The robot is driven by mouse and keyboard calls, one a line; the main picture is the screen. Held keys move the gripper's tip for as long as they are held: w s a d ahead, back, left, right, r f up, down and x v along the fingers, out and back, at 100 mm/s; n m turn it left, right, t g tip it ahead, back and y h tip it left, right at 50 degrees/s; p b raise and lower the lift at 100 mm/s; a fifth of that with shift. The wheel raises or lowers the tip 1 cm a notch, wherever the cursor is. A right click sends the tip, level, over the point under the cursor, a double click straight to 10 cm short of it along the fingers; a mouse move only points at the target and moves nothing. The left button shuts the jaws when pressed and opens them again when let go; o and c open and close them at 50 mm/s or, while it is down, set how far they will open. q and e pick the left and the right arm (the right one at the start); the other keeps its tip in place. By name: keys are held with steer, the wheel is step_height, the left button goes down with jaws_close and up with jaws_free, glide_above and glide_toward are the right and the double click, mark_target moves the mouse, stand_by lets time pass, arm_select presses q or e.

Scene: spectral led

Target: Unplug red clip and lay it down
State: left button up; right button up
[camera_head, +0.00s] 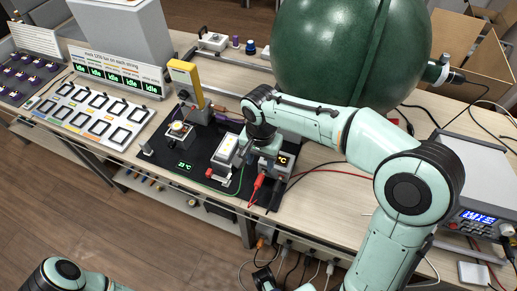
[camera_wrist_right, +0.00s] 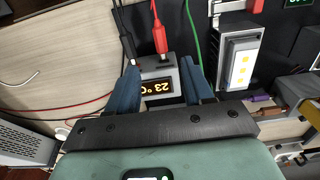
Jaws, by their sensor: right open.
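The red clip (camera_head: 258,184) sticks out of the front of a small grey device (camera_head: 281,163) with an orange digital display, and a red wire runs from it. In the right wrist view the red clip (camera_wrist_right: 160,38) meets the device's edge beside a black clip (camera_wrist_right: 131,48). My right gripper (camera_wrist_right: 160,72) is open. Its two blue fingers lie on either side of the device, with the display reading 23 °C between them. In the head view the right gripper (camera_head: 268,155) is above the device and partly hidden by its own wrist.
A lit white LED box (camera_head: 226,149) stands on the black mat (camera_head: 167,154) beside the device. A yellow-topped meter (camera_head: 185,76) and a large green sphere (camera_head: 345,45) are behind. A bench power supply (camera_head: 478,185) stands at right. Bare table lies right of the mat.

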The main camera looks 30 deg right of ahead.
mark_target(260, 178)
step_height(260, 178, down, 10)
steer(key=shift+w+r+b, duration=0.15)
steer(key=shift+r+b, duration=0.1)
steer(key=shift+b, duration=0.3)
jaws_close()
